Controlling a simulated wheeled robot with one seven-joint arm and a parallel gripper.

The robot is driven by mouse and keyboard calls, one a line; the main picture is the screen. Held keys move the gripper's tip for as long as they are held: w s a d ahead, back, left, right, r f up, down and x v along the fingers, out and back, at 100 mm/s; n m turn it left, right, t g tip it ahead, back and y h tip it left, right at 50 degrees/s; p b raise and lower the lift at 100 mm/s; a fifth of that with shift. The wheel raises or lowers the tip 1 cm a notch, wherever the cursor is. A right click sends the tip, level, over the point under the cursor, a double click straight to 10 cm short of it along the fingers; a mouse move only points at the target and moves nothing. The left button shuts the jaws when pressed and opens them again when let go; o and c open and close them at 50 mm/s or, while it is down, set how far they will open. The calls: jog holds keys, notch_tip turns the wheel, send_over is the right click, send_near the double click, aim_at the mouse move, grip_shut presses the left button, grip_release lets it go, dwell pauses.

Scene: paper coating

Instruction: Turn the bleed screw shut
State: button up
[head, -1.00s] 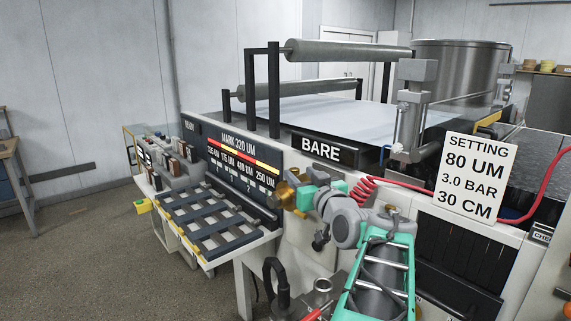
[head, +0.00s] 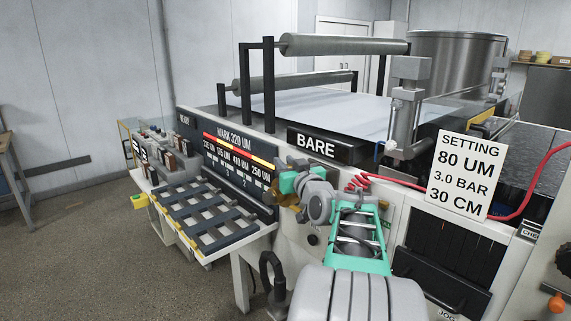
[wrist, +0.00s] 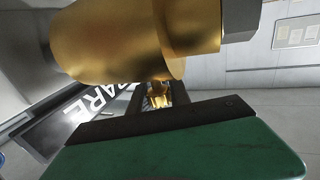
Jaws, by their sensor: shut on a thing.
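A small brass piece, which looks like the bleed screw (wrist: 157,98), sits between the fingers of my gripper (wrist: 156,92) in the wrist view. My gripper is shut on it. A large brass body (wrist: 140,40) fills the upper part of the wrist view just beyond the fingers and hides much behind it. In the head view my gripper (head: 277,191) is at the machine's front, below the BARE sign. Brass (head: 283,199) shows beside it there, but the screw itself is too small and covered to make out.
The BARE display (head: 316,146) is above my gripper. A slotted rack (head: 200,212) juts out to the left. A setting card (head: 465,172) reads 80 UM, 3.0 BAR, 30 CM. The floor at left is clear.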

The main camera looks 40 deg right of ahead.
grip_shut()
jog(key=shift+f+h+b, duration=0.25)
jog(key=shift+h+b, duration=0.05)
jog(key=shift+b, duration=0.4)
jog(key=shift+m+g+h+b, duration=0.4)
jog(key=shift+m+h+b, duration=0.2)
jog(key=shift+b, duration=0.55)
jog(key=shift+s+d+r, duration=0.1)
jog(key=shift+d+r, duration=0.1)
jog(key=o, duration=0.6)
grip_release()
jog(key=shift+s, duration=0.1)
